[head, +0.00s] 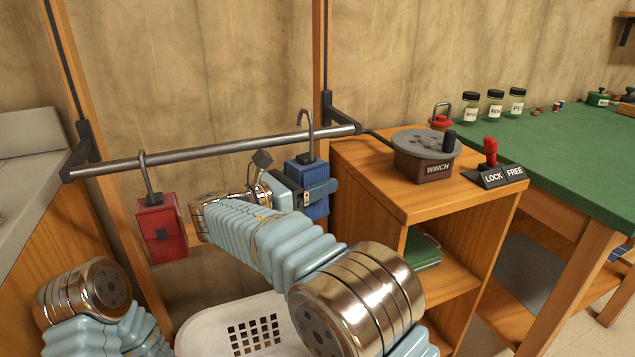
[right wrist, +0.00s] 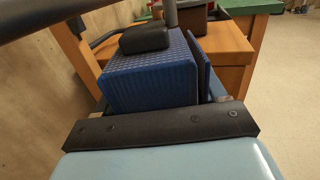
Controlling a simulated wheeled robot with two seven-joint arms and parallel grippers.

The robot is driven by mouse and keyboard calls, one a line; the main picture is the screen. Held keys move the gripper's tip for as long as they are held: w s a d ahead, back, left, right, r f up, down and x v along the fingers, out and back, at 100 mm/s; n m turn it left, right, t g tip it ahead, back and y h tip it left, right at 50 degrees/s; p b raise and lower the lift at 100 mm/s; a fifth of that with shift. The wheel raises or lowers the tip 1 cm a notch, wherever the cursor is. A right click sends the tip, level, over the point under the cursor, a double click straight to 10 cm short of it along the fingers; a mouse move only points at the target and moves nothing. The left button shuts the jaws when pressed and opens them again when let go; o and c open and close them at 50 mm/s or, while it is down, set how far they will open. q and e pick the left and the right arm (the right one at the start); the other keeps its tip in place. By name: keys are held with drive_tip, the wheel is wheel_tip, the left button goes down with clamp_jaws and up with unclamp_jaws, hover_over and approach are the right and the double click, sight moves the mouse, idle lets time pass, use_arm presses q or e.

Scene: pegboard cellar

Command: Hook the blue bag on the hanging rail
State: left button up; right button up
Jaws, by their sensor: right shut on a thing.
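The blue bag (head: 318,207) hangs near the right end of the grey hanging rail (head: 225,149), with its grey hook (head: 304,120) standing upright. The hook's bend is above the rail; I cannot tell whether it rests on it or is only beside it. My right gripper (head: 310,192) is shut on the bag's body, below the rail. In the right wrist view the blue bag (right wrist: 150,78) fills the space in front of the gripper, with a black block on top. My left arm shows only at the lower left; its gripper is out of view.
A red bag (head: 161,230) hangs by its hook on the rail's left part. A white basket (head: 215,325) stands below. Right of the rail is a wooden cabinet (head: 365,160) with a winch (head: 425,160) and a red lever (head: 490,150). A green-topped bench (head: 570,150) lies beyond.

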drive_tip(key=w+p, duration=0.1)
drive_tip(key=w+a, duration=0.1)
drive_tip(key=w, duration=0.1)
drive_tip(key=shift+r+p, duration=0.15)
drive_tip(key=shift+p, duration=0.2)
drive_tip(key=shift+f+b, duration=0.45)
drive_tip(key=shift+f, duration=1.65)
drive_tip(key=o, duration=1.3)
drive_tip(key=shift+c, duration=0.2)
